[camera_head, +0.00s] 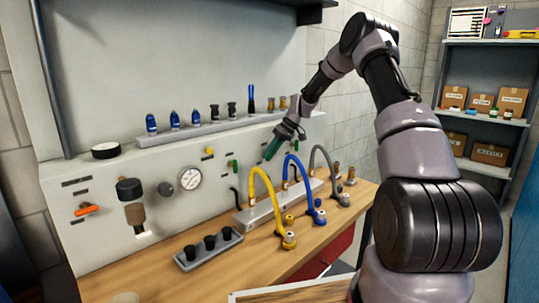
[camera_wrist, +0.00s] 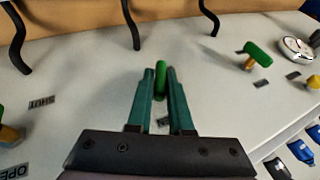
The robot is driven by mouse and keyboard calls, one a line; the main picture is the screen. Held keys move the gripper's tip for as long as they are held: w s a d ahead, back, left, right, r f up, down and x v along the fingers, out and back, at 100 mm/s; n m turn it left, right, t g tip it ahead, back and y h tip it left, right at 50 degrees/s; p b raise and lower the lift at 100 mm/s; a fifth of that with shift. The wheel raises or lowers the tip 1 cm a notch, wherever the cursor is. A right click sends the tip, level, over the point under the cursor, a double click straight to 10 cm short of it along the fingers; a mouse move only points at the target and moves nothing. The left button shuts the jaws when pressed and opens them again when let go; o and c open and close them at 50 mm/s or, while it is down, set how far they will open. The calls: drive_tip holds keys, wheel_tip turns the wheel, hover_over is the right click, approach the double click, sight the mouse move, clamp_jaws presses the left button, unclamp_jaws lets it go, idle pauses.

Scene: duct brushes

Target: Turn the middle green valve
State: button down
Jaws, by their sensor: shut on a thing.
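My gripper (camera_wrist: 161,78) is shut on the middle green valve (camera_wrist: 161,72) in the wrist view. The green handle stands between its two teal fingertips, in line with them. In the head view my gripper (camera_head: 270,152) is at the panel, behind the yellow and blue hoses, and hides that valve. Another green valve (camera_wrist: 258,54) is to the right in the wrist view, and it also shows in the head view (camera_head: 235,169). Part of a third valve (camera_wrist: 10,135), with brass and a bit of green, is at the left edge of the wrist view.
Yellow (camera_head: 262,186), blue (camera_head: 303,182) and grey (camera_head: 328,164) hoses arch over the bench before the panel. A gauge (camera_head: 189,178) and an orange handle (camera_head: 87,210) are further left. A ledge (camera_head: 190,130) with several blue and black fittings runs above.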

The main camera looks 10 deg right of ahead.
drive_tip(key=g+y, duration=0.1)
drive_tip(key=y, duration=0.1)
drive_tip(key=m+y, duration=0.1)
drive_tip(key=g+y, duration=0.1)
drive_tip(key=y, duration=0.1)
drive_tip(key=shift+w+d+f+m+g+y, duration=0.15)
drive_tip(key=shift+d+f+m+g+y, duration=0.1)
drive_tip(key=shift+m+g+y, duration=0.05)
drive_tip(key=m+g+y, duration=0.1)
drive_tip(key=y, duration=0.1)
drive_tip(key=g+y, duration=0.1)
drive_tip(key=y, duration=0.2)
drive_tip(key=shift+f+m, duration=0.15)
drive_tip(key=shift+m, duration=0.25)
drive_tip(key=shift+y, duration=0.4)
drive_tip(key=c, duration=0.9)
unclamp_jaws()
drive_tip(key=shift+o, duration=0.2)
drive_tip(key=w+d, duration=0.2)
drive_tip(key=d, duration=0.8)
drive_tip(key=shift+d, duration=0.3)
